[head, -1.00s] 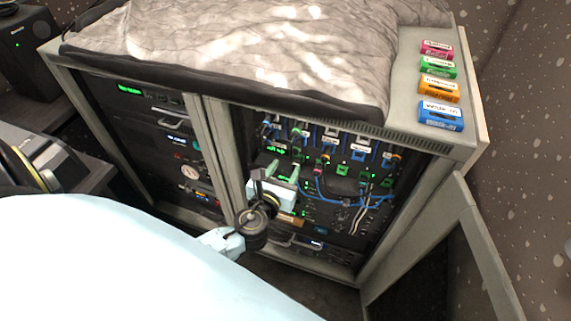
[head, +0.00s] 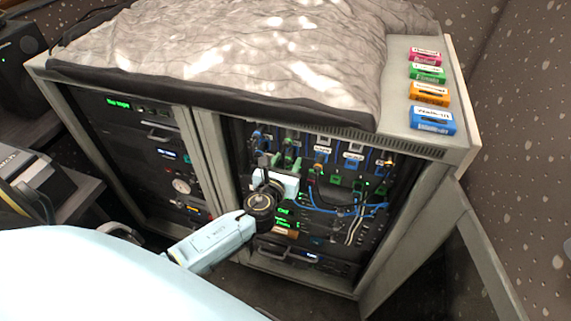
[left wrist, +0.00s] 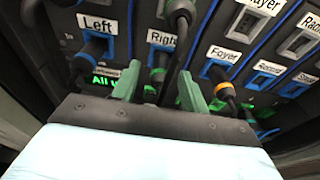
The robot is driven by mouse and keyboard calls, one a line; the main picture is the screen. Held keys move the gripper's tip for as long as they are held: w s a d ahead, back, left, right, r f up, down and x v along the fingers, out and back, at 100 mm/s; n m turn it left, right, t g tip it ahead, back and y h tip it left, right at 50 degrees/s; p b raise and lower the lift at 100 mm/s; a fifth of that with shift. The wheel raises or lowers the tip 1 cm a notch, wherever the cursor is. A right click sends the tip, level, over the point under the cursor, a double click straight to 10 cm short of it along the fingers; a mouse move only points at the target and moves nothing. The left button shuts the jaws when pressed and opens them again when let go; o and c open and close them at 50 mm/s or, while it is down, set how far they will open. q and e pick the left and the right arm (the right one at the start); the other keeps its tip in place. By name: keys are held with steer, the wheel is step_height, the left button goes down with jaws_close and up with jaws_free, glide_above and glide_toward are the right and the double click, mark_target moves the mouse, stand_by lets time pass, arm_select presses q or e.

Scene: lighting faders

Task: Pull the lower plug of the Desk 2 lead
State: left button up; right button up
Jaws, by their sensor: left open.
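My left gripper (head: 276,164) is open at the upper left of the patch panel in the rack's right bay. In the left wrist view its two green fingers (left wrist: 159,88) stand apart, below the "Right" label. A plug with a green band (left wrist: 158,73) sits in the blue-framed socket under that label, between the fingers. A dark cable (left wrist: 176,55) runs down between the fingers from a plug above (left wrist: 181,10). I cannot read "Desk 2" on any lead, and the cable's lower part is hidden behind the gripper. My right gripper is not in view.
Beside it are a plug under "Left" (left wrist: 93,48) and an orange-banded plug under "Foyer" (left wrist: 222,80). Blue patch cables (head: 345,208) hang lower right. An open cabinet door (head: 490,245) stands right. Several coloured labelled blocks (head: 430,93) lie on top.

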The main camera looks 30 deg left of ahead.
mark_target(286, 165)
arm_select(q)
steer(key=c, duration=0.8)
jaws_close()
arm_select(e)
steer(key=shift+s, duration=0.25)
arm_select(q)
steer(key=shift+s, duration=0.1)
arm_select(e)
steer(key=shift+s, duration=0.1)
arm_select(q)
steer(key=shift+f+p+v, duration=0.2)
steer(key=shift+p+v, duration=0.1)
steer(key=shift+v, duration=1.9)
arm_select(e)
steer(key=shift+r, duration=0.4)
arm_select(q)
steer(key=shift+s+f, duration=0.1)
steer(key=shift+f, duration=0.1)
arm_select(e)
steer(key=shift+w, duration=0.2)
